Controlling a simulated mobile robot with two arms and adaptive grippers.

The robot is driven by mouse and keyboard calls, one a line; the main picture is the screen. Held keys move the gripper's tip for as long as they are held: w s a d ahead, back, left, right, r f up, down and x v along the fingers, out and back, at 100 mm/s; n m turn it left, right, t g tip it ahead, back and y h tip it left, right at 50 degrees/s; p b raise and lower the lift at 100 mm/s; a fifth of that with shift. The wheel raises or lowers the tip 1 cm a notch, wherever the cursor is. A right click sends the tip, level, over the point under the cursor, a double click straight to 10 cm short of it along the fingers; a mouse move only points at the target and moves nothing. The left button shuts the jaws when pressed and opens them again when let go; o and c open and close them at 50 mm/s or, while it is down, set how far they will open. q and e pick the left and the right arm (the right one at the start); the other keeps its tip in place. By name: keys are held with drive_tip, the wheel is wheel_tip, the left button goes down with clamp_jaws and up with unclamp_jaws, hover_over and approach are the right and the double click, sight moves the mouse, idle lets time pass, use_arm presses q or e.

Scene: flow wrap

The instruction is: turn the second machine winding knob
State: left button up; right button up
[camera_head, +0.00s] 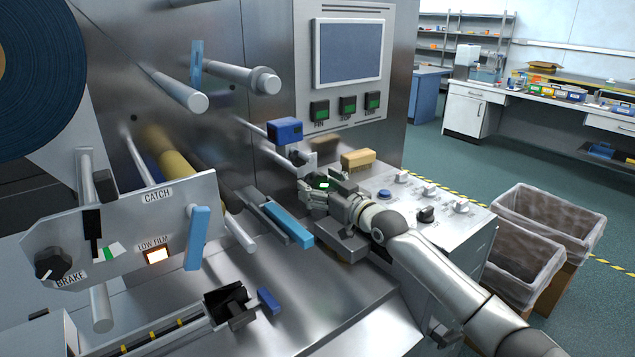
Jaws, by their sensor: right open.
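My right gripper (316,187) reaches in from the lower right over the near edge of the control box. Its fingers are open, with a small green-lit spot showing at them; contact with anything cannot be told. On the control box top to its right are several light knobs or switches (430,190), a black knob (426,214) and a blue button (384,194). Another black knob (53,264) sits on the left plate marked BRAKE. Which is the second machine winding knob is not clear. My left gripper is not in view.
A yellow block (358,158) and a blue block (285,130) are just beyond the gripper. A blue-handled bar (288,224) lies to its left. Metal rollers (182,88) project from the machine. Lined bins (525,255) stand at right; the floor beyond is clear.

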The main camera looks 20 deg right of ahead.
drive_tip(key=shift+w+a, duration=0.15)
drive_tip(key=shift+w, duration=0.35)
drive_tip(key=c, duration=1)
drive_tip(key=shift+c, duration=0.2)
